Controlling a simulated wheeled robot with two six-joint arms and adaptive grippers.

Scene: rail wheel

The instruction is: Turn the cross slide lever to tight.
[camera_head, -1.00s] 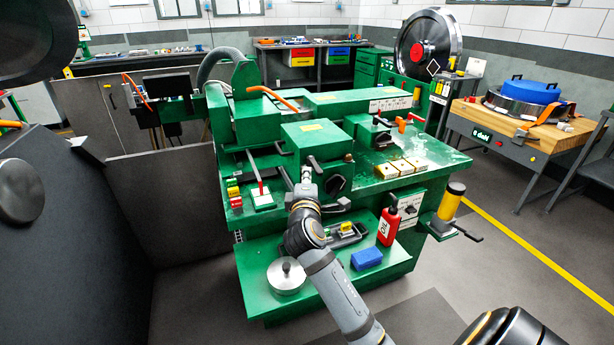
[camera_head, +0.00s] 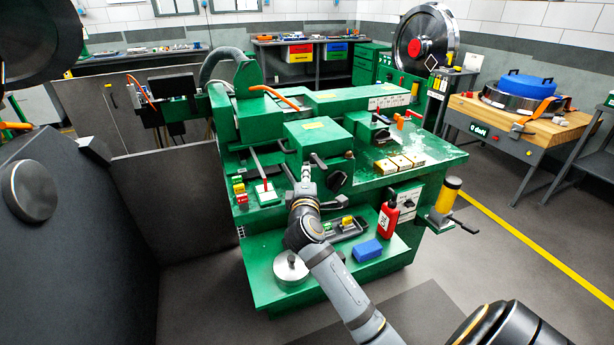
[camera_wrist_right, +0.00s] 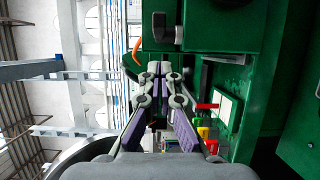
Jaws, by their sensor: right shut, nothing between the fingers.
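The green machine (camera_head: 300,140) fills the middle of the head view. A small black lever (camera_head: 318,161) sticks out from its front block; the wrist view shows a black lever (camera_wrist_right: 160,30) beyond the fingers. A red-tipped lever (camera_head: 265,185) stands over a white plate on the left ledge; in the wrist view its red end (camera_wrist_right: 207,106) is right of the fingers. I cannot tell which is the cross slide lever. My right gripper (camera_head: 306,168) is shut and empty, just left of the black lever; it also shows in the wrist view (camera_wrist_right: 159,68). My left gripper is out of view.
Yellow, red and green blocks (camera_head: 240,192) sit left of the red-tipped lever. A lower shelf holds a metal pot (camera_head: 290,268), a blue box (camera_head: 367,250) and a red bottle (camera_head: 388,219). A yellow cylinder (camera_head: 448,195) stands right.

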